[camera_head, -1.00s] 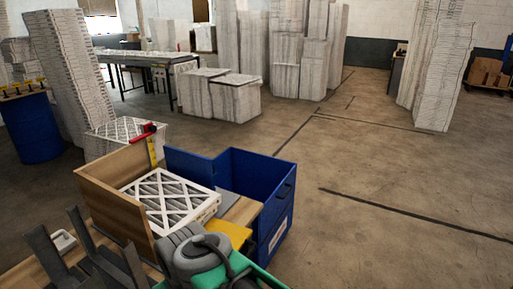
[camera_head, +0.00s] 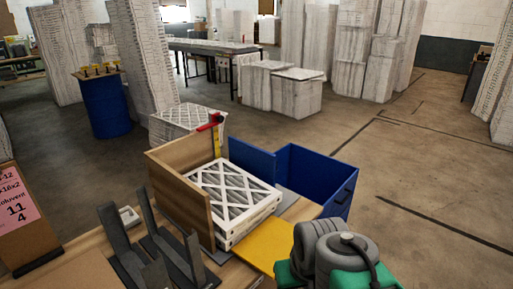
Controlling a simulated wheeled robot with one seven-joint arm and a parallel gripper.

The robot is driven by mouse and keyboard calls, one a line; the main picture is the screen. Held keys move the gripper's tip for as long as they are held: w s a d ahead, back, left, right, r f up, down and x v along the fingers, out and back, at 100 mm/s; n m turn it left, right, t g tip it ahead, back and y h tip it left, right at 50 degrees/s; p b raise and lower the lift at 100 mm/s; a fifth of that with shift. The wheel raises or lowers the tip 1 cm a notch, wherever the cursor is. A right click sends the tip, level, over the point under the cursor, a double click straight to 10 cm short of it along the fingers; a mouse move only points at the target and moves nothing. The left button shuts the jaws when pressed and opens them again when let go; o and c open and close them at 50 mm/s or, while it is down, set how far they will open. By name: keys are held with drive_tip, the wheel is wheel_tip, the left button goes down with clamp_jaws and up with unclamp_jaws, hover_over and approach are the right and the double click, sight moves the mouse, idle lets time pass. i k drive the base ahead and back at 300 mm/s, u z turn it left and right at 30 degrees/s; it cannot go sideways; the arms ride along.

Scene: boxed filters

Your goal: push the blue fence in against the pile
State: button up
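The blue fence (camera_head: 251,159) is an upright flat panel at the back of the bench, behind the pile and left of the blue bin. The pile (camera_head: 235,192) is a stack of white-framed filters with a diagonal lattice on top. Its edges look roughly lined up. A wooden board (camera_head: 180,200) stands upright along the pile's left side. The pile hides the fence's lower part, so I cannot tell whether they touch.
A blue bin (camera_head: 338,200) stands right of the pile. A red-topped yellow gauge (camera_head: 216,140) stands behind it. A yellow plate (camera_head: 275,247) lies in front. Dark grey upright prongs (camera_head: 118,240) and a pink-labelled board (camera_head: 18,212) are at left. Open floor (camera_head: 430,215) lies right.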

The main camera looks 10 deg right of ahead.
sight(262, 165)
drive_tip(key=z, duration=1.3)
drive_tip(key=i, duration=2.45)
drive_tip(key=u, duration=3.75)
